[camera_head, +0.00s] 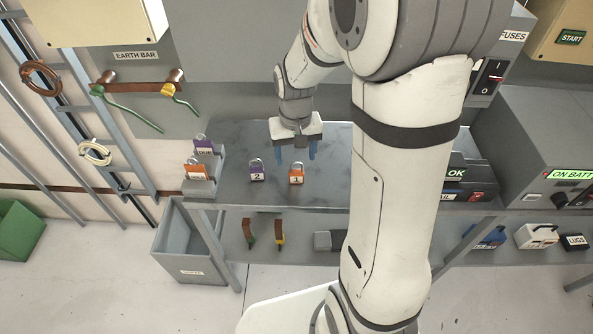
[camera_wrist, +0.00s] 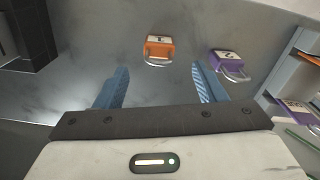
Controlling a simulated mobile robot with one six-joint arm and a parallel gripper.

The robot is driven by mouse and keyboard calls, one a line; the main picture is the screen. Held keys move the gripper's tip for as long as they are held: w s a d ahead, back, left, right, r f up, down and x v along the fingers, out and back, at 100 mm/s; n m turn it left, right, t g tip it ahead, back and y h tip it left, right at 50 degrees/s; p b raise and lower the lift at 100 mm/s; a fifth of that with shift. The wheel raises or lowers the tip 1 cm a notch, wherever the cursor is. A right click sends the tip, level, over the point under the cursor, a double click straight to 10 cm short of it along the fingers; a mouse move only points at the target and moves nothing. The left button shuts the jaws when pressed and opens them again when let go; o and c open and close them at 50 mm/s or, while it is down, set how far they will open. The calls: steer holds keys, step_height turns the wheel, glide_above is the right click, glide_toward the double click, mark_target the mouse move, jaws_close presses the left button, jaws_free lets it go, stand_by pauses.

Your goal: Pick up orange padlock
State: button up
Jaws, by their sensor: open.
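An orange padlock (camera_head: 296,175) with a "1" label stands on the grey bench top, right of a purple padlock (camera_head: 257,172) labelled "2". Another orange padlock (camera_head: 195,171) sits on a small stepped rack at the bench's left end. My gripper (camera_head: 297,152) is over the bench, just behind the "1" padlock, with its blue fingers pointing down, apart and empty. In the wrist view, the orange padlock (camera_wrist: 159,49) lies beyond the fingertips, between their lines. The purple padlock (camera_wrist: 230,63) is to its right, beyond the right finger.
Another purple padlock (camera_head: 203,144) is on the upper step of the stepped rack (camera_head: 217,172). Dark boxes (camera_head: 467,180) stand at the bench's right, partly behind my arm. A grey bin (camera_head: 187,250) is below left.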

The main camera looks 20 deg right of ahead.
mark_target(296, 170)
steer(key=f, duration=0.5)
steer(key=shift+s+f, duration=0.2)
steer(key=shift+f, duration=0.15)
steer(key=c, duration=1.1)
step_height(296, 170, up, 10)
steer(key=shift+r, duration=0.1)
